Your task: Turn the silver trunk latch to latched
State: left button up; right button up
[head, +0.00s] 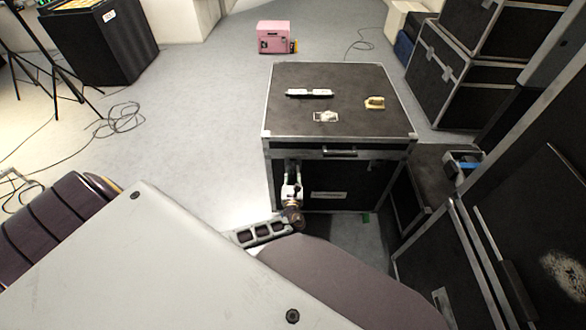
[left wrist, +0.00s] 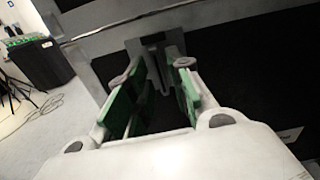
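A black trunk (head: 340,90) with silver edges stands in the middle of the head view. Its front also fills the upper right of the left wrist view (left wrist: 250,60). The silver trunk latch (left wrist: 153,53) sits on the front, just under the pale rim. My left gripper (head: 291,172) is at the left part of the trunk front, below the lid edge. In the left wrist view, its two green-padded fingers (left wrist: 158,75) are spread apart, with the latch between or just beyond their tips. I cannot tell whether they touch it. In the head view the gripper largely hides the latch. My right gripper is not visible.
A dark handle (head: 340,152) is on the trunk front, right of my gripper. Small items (head: 325,117) lie on the lid. More black cases (head: 465,75) crowd the right side. A pink box (head: 276,37) stands behind. Floor on the left is mostly clear, with loose cables (head: 122,118).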

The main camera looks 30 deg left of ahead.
pick_arm(q)
jog(key=p+v, duration=0.2)
jog(key=v, duration=0.4)
jog(key=shift+s, duration=0.3)
dwell(0.3)
